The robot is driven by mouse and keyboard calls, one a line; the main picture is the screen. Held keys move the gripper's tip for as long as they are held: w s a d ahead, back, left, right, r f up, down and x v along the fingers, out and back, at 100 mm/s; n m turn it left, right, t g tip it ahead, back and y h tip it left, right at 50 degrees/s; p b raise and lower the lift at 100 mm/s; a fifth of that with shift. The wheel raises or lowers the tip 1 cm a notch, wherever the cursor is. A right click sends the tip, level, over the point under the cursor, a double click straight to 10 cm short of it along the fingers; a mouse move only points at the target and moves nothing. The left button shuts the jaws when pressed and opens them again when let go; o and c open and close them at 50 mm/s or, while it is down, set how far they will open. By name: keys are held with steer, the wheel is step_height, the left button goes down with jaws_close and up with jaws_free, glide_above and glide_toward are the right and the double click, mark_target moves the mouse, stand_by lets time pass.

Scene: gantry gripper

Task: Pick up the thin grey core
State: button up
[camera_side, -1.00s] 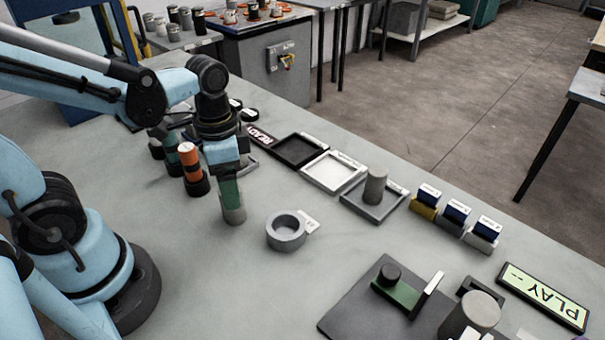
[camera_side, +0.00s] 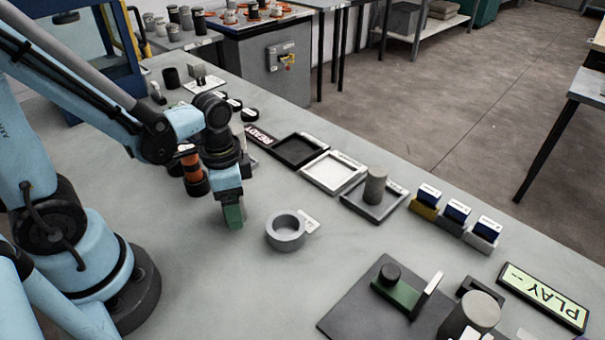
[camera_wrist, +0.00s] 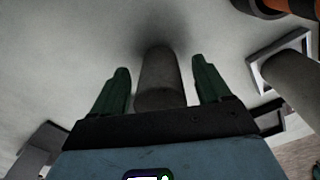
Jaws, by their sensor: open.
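The thin grey core (camera_wrist: 160,80) is a slim cylinder in the wrist view, between the two green fingers of my gripper (camera_wrist: 160,68). Gaps show between the core and both fingers, so the gripper is open around it. In the side view my gripper (camera_side: 233,215) is low over the table, and its near finger hides the core.
A grey cylinder (camera_wrist: 293,78) stands in a framed tray close by on the right of the wrist view. An orange-and-black cylinder (camera_side: 190,165) is just left of my gripper. A grey ring (camera_side: 286,240) lies to the right.

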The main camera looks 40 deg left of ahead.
steer(key=shift+c, duration=0.4)
steer(key=c, duration=1.2)
steer(key=shift+r, duration=0.15)
steer(key=shift+r, duration=0.5)
step_height(320, 180, up, 3)
steer(key=shift+s+d+r, duration=0.1)
steer(key=shift+d, duration=0.05)
steer(key=s+d+r, duration=0.6)
steer(key=d, duration=0.3)
steer(key=shift+w+d+f+n, duration=0.2)
steer(key=shift+w+n, duration=1.55)
steer(key=shift+n, duration=1.25)
steer(key=shift+w+d+f+n, duration=0.1)
steer(key=shift+w+d+n, duration=0.2)
steer(key=shift+w+n, duration=2.05)
steer(key=shift+w+d+f+n, duration=0.2)
steer(key=shift+w+n, duration=0.9)
steer(key=shift+n, duration=2.55)
